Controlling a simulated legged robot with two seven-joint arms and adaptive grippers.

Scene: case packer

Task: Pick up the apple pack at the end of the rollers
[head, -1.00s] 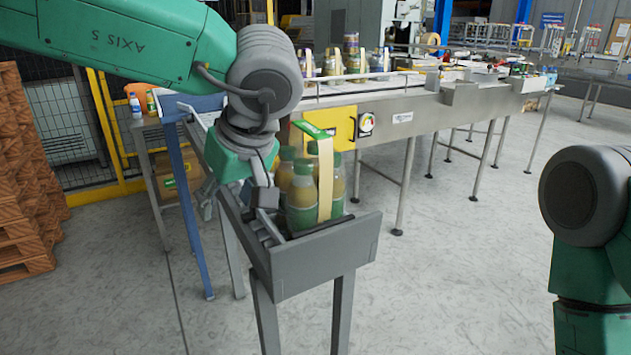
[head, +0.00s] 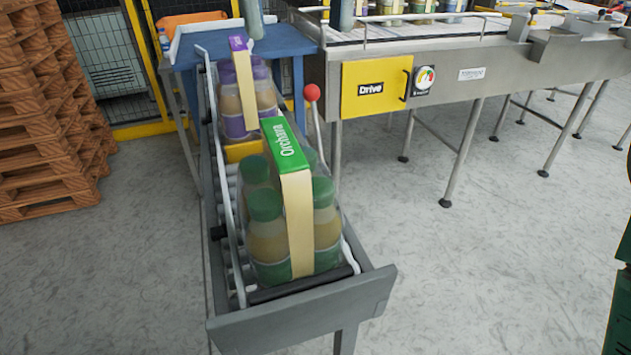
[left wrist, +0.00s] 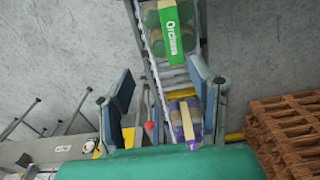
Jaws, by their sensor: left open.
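The apple pack (head: 299,215) is a set of green-capped bottles with a cream strap and a green "Orchara" label on top. It stands upright at the near end of the rollers (head: 232,258), against the end plate. It also shows at the top of the left wrist view (left wrist: 171,30). My left gripper (head: 299,17) shows only as two grey fingers at the top of the head view. In the left wrist view my left gripper (left wrist: 161,72) is open and empty, its fingers apart, with the rollers beyond. It is clear of the apple pack. My right gripper is out of view.
A purple-capped pack (head: 237,97) stands behind the apple pack on the rollers. A red-knobbed lever (head: 312,93) rises beside them. A conveyor with a yellow drive panel (head: 376,87) stands at right, stacked wooden pallets (head: 45,110) at left. Open floor lies in front.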

